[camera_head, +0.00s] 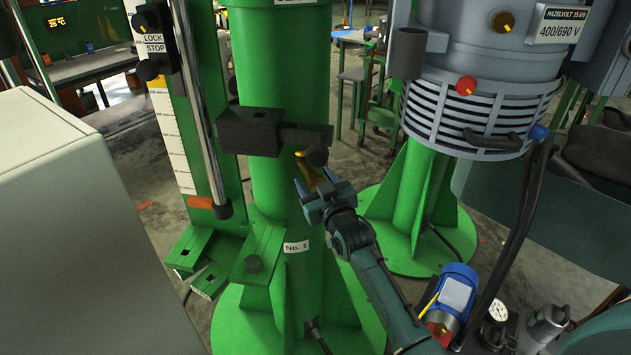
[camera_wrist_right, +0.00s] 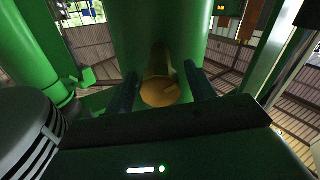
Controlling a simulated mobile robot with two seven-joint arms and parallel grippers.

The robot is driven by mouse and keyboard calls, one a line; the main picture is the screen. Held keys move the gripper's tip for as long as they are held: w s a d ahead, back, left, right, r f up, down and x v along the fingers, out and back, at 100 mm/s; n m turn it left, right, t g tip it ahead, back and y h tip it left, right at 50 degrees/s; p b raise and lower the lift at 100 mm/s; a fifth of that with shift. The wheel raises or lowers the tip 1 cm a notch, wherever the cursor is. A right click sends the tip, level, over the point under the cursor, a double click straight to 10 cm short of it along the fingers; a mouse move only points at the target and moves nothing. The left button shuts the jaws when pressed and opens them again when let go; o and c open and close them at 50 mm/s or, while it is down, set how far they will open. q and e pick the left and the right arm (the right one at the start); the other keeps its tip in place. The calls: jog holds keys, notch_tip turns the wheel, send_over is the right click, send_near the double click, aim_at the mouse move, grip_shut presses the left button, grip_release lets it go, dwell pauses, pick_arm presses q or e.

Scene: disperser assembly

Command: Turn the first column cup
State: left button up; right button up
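The first green column (camera_head: 276,90), labelled "No. 1", stands at the centre of the head view. My right gripper (camera_head: 322,192) is just below and right of the cup. In the right wrist view the two dark fingers stand apart, one on each side of the round brass cup (camera_wrist_right: 159,92). Gaps seem to show between cup and fingers. The column's green body (camera_wrist_right: 150,35) rises behind it. My left gripper is out of view.
A grey motor housing (camera_head: 475,70) on a second green stand is at the right. A chrome rod (camera_head: 205,110) with a lock/stop switch stands left of the column. A large pale block (camera_head: 80,220) fills the left foreground. A blue motor (camera_head: 453,290) stands low right.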

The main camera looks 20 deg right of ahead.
jog(key=s, duration=0.8)
jog(key=s+d+b, duration=0.1)
jog(key=s, duration=0.4)
jog(key=shift+s+d, duration=0.1)
dwell(0.4)
jog(key=s+a+f+g, duration=0.1)
jog(key=s+f+g, duration=0.1)
jog(key=s+f, duration=0.4)
jog(key=s+a+f+g+y, duration=0.1)
jog(key=s+a+f+g, duration=0.1)
jog(key=s+f, duration=0.5)
jog(key=s+a+f+g, duration=0.2)
jog(key=s+f+g, duration=0.1)
jog(key=s+f, duration=0.4)
jog(key=shift+s+f+g, duration=0.2)
jog(key=shift+s+g, duration=0.2)
jog(key=shift+s, duration=0.45)
